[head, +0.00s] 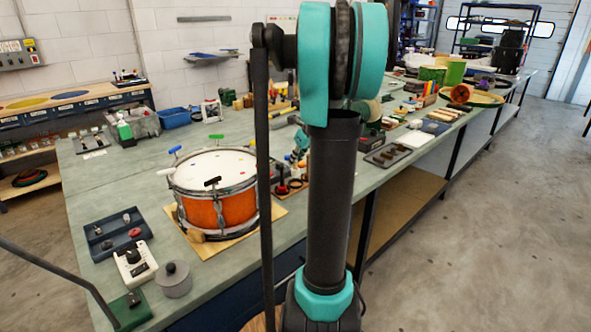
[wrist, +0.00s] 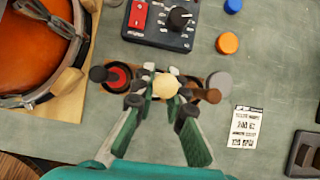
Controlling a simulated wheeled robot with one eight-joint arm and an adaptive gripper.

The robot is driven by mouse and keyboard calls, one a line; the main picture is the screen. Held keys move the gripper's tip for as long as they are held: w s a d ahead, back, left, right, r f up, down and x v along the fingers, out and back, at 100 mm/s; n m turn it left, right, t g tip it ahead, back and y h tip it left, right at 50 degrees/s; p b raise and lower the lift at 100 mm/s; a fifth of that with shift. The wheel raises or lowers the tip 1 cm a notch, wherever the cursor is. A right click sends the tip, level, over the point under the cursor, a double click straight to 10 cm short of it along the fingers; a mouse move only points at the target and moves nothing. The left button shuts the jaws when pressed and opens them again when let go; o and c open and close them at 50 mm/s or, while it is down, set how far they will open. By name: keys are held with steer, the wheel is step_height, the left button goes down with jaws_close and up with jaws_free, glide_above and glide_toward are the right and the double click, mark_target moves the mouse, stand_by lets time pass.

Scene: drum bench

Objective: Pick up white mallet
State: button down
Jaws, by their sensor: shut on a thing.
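The white mallet shows its round cream head (wrist: 163,86) end-on in the wrist view, upright among other mallets. My gripper (wrist: 162,94) has a finger on each side of it and is shut on it. The shaft below the head is hidden. The mallet still appears to be at its place in the rack, and I cannot tell whether it has been lifted. In the head view my arm hides most of this spot.
A dark-headed mallet (wrist: 98,73) stands left and a brown-headed one (wrist: 213,95) right, both close to my fingers. A black control box (wrist: 160,22) lies beyond. An orange drum (head: 222,207) stands left on the bench. A printed card (wrist: 243,127) lies right.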

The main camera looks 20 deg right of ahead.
step_height(320, 180, up, 15)
step_height(320, 180, down, 19)
steer(key=shift+f, duration=0.2)
stand_by(0.5)
steer(key=shift+f, duration=0.15)
steer(key=c, duration=1.6)
jaws_free()
steer(key=shift+o, duration=0.2)
steer(key=v, duration=1.2)
